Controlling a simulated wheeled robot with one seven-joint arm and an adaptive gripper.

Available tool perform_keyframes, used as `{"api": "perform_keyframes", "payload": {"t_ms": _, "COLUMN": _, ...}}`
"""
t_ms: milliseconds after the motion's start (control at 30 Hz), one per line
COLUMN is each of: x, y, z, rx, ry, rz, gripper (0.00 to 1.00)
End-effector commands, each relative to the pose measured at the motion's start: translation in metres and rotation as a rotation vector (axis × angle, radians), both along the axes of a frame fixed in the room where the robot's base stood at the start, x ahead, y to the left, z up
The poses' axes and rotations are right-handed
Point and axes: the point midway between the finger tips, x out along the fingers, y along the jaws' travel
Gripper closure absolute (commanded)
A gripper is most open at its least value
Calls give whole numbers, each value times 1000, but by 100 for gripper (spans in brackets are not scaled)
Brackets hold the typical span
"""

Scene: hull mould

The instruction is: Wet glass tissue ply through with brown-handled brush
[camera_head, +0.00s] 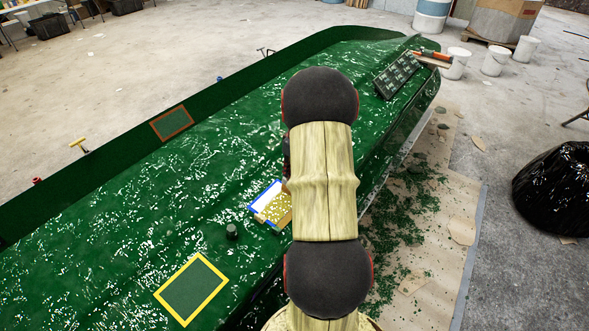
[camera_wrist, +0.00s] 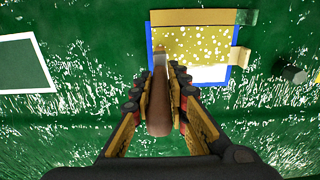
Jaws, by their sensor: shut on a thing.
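My gripper (camera_wrist: 160,84) is shut on the brown-handled brush (camera_wrist: 159,112) in the wrist view. The brush points away from the wrist, and its tip overlaps the lower left of the glass tissue ply (camera_wrist: 192,42); whether it touches cannot be told. The ply is yellowish with pale specks, with a white patch at its lower right, inside a blue border. Tan strips show along its top and right side. In the head view the ply (camera_head: 270,206) lies on the green mould, left of my arm, which hides my gripper and the brush.
The green hull mould (camera_head: 110,205) also bears a yellow-framed patch (camera_head: 191,289), an orange-framed patch (camera_head: 172,123) and a dark cylinder (camera_head: 232,231). A black tray (camera_head: 397,74) sits at its far right. A white-edged patch (camera_wrist: 25,65) shows left in the wrist view.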

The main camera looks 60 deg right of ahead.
Motion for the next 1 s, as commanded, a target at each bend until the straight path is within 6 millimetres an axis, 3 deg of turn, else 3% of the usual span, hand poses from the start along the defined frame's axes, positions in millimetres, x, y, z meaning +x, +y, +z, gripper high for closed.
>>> {"api": "perform_keyframes", "payload": {"t_ms": 200, "x": 2, "y": 21, "z": 0, "rx": 2, "ry": 1, "rz": 1, "gripper": 100}}
{"api": "perform_keyframes", "payload": {"t_ms": 467, "x": 3, "y": 30, "z": -1, "rx": 2, "ry": 1, "rz": 1, "gripper": 100}}
{"api": "perform_keyframes", "payload": {"t_ms": 1000, "x": 8, "y": 69, "z": -2, "rx": 3, "ry": 2, "rz": 0, "gripper": 100}}
